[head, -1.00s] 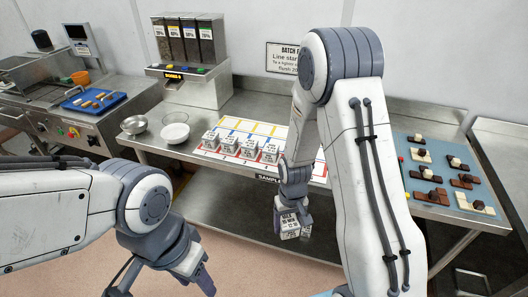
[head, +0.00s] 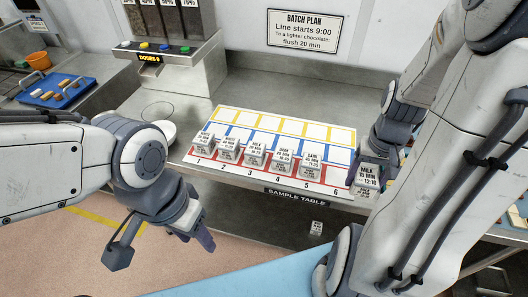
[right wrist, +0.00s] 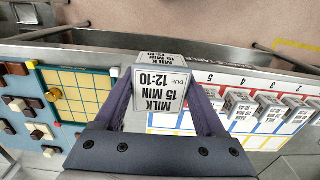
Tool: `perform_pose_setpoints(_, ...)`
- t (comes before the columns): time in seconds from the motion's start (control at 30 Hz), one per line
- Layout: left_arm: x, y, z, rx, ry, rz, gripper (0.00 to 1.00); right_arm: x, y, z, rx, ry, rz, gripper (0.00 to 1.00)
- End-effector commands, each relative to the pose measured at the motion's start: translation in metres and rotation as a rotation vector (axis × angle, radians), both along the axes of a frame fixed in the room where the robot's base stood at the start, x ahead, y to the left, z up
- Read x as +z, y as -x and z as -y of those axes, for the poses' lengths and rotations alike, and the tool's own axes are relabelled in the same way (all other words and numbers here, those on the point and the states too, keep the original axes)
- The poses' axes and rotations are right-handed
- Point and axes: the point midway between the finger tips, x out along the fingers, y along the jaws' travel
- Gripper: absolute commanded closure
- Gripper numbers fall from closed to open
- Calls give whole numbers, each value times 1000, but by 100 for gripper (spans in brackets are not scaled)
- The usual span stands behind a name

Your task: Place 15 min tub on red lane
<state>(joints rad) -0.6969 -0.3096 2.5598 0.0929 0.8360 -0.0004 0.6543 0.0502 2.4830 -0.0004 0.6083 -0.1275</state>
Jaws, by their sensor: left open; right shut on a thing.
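The 15 min tub (head: 364,186), white with a label reading MILK 15 MIN 12:10, is held in my right gripper (head: 372,172). In the right wrist view the tub (right wrist: 157,88) sits between the two fingers. It is near the front right corner of the lane mat, beside number 6; its height above the table is hard to tell. The red lane (head: 318,181) is the front row of the mat. Its positions 1 to 5 hold tubs, such as the DARK tub (head: 312,163). My left gripper (head: 163,242) is open and empty, in front of the table.
The blue lane (head: 325,151) and yellow lane (head: 315,134) lie behind the red one and look empty. A small labelled item (head: 317,228) shows below the tabletop.

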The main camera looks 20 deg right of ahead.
Motion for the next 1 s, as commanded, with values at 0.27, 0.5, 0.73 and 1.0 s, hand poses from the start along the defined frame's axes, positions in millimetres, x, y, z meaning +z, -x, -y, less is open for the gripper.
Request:
perform_pose_setpoints(0.27,-1,0,0,0,0,0,50,2,4,0,-20,-2,-1,90)
perform_pose_setpoints(0.5,5,0,0,0,0,0,50,-23,-36,7,-17,-5,-6,90)
perform_pose_setpoints(0.73,14,0,0,1,0,0,50,-50,-81,17,-20,-2,-4,90)
perform_pose_setpoints(1.0,18,0,0,1,0,0,50,-67,-106,23,-23,-1,-2,90)
